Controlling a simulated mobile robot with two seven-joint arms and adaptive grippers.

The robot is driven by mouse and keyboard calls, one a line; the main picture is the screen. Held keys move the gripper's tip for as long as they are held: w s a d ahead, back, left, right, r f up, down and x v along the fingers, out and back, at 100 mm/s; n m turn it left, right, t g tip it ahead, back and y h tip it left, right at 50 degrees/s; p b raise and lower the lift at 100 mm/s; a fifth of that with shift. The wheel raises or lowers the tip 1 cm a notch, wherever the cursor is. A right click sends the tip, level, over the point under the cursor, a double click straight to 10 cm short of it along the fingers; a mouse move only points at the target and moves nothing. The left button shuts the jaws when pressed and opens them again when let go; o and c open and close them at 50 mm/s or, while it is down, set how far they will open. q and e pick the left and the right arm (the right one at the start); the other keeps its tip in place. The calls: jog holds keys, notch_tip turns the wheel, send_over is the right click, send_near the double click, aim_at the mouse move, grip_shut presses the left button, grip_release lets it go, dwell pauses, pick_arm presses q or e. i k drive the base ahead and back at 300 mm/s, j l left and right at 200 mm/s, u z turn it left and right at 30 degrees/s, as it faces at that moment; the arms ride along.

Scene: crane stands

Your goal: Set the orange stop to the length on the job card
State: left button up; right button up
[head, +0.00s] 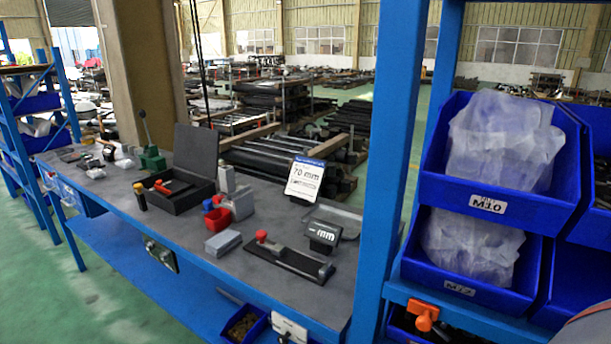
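The job card (305,178) stands upright on the grey bench and reads "70 mm", with a smaller line below that I cannot read. In front of it lies a dark flat fixture (312,268) with a grey bar along it. A red-orange knob (262,236), which looks like the orange stop, sits at the fixture's left end. A dark block marked "mm" (323,236) stands just behind the fixture; I cannot make out any number on it. Neither of my grippers is in view.
The grey bench top (185,222) also holds a grey block (223,243), a red bin (237,204), an open black case (182,187) and a green press (151,157). A blue post (386,150) and blue bins (495,208) stand at right. An orange clamp-like part (424,315) hangs below the bins.

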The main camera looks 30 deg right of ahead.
aim_at(159, 188)
jog(key=i+j+z, duration=0.1)
jog(key=z, duration=0.4)
jog(key=j+z, duration=0.2)
jog(key=z, duration=0.25)
jog(key=i+j+z, duration=0.1)
jog(key=j+z, duration=0.15)
jog(key=z, duration=0.25)
jog(key=k+j+z, duration=0.1)
jog(key=j+z, duration=0.4)
jog(key=j, duration=0.35)
jog(key=k+j, duration=0.1)
jog(key=j, duration=0.4)
jog(key=j+z, duration=0.15)
jog(key=j, duration=0.35)
jog(key=k+j, duration=0.15)
jog(key=j, duration=0.3)
jog(key=k+j+z, duration=0.1)
jog(key=j, duration=0.4)
